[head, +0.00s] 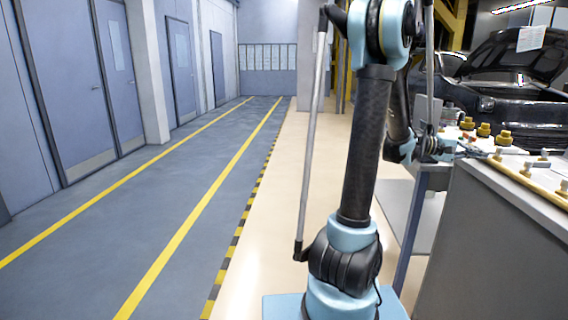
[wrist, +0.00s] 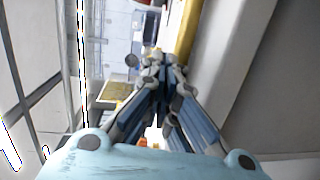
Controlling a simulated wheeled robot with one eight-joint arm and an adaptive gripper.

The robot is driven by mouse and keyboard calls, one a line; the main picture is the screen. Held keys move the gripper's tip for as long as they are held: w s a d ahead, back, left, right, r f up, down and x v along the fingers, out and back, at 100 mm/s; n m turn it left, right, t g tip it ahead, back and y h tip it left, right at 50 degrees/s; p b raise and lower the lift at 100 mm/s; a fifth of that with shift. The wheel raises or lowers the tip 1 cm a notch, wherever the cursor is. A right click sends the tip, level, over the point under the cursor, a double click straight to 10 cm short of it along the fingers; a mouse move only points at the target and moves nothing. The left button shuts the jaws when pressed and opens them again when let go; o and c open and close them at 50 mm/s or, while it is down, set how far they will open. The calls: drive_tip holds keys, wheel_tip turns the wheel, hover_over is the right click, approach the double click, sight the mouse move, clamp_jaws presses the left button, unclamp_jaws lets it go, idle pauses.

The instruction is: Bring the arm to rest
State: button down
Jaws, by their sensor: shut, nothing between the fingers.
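My arm stands in the middle of the head view, with its upper part raised and its forearm coming down behind to the right. My gripper (head: 474,152) is at the right, at about the height of the counter top and near its edge. In the wrist view the fingers of my gripper (wrist: 156,60) come together at their tips, with nothing seen between them. In the head view the fingers are too small to make out clearly.
A grey counter (head: 490,240) stands close at the right, with a yellow pipe (head: 535,188) and several brass fittings (head: 484,130) on top. A dark car (head: 515,70) with its hood up is behind. The aisle floor (head: 130,220) at the left is clear.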

drive_tip(key=a+f+n+t+y, duration=0.1)
drive_tip(key=a+f+t+y, duration=0.25)
drive_tip(key=a, duration=1.05)
drive_tip(key=a+f+t+y, duration=0.2)
drive_tip(key=a+f+y, duration=0.25)
drive_tip(key=a, duration=0.95)
drive_tip(key=s+a+f+n+y, duration=0.1)
drive_tip(key=s+a+f+y, duration=0.1)
drive_tip(key=a, duration=0.7)
drive_tip(key=s+a+f+n+t+y, duration=0.1)
drive_tip(key=s+a+f+y, duration=0.2)
drive_tip(key=a, duration=0.6)
drive_tip(key=s+a+f+y, duration=0.3)
drive_tip(key=s+a+f, duration=0.3)
drive_tip(key=a, duration=0.3)
drive_tip(key=shift+s+a+f+n, duration=0.15)
drive_tip(key=shift+a+f+n, duration=0.2)
drive_tip(key=shift+f+n, duration=0.1)
